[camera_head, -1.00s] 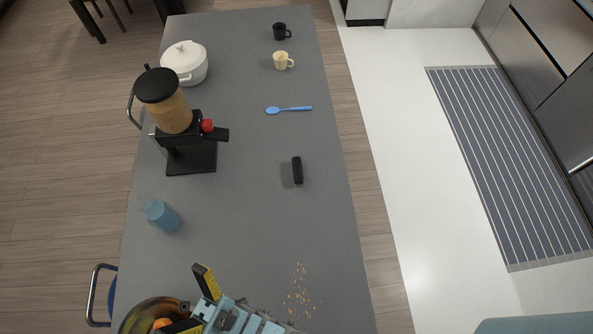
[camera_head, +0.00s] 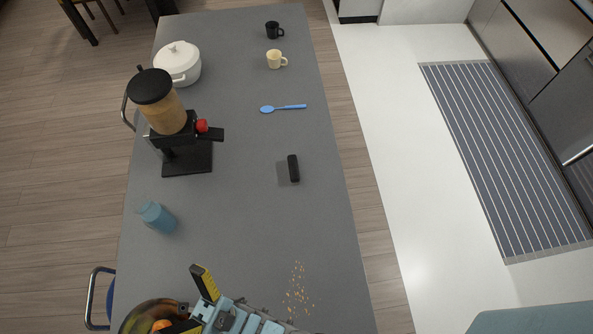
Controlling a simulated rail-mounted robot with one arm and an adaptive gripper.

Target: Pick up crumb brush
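A small dark oblong object (camera_head: 293,168), which looks like the crumb brush, lies on the grey counter (camera_head: 250,220), right of its middle. It is too small to make out bristles. My gripper (camera_head: 183,299) is at the bottom left of the view, with its black and yellow fingers spread apart. It is open, and I see nothing held between the fingers. It appears over or beside a round bowl, well below and left of the brush in the picture. Scattered crumbs (camera_head: 298,287) lie on the counter to the right of my gripper.
The bowl (camera_head: 140,318) holds something orange. A blue cup (camera_head: 157,217), a blender-like machine (camera_head: 187,158) and a white pot (camera_head: 178,63) line the left side. A blue spoon (camera_head: 283,108), cream mug (camera_head: 276,59) and black mug (camera_head: 273,30) lie beyond the brush. The middle is clear.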

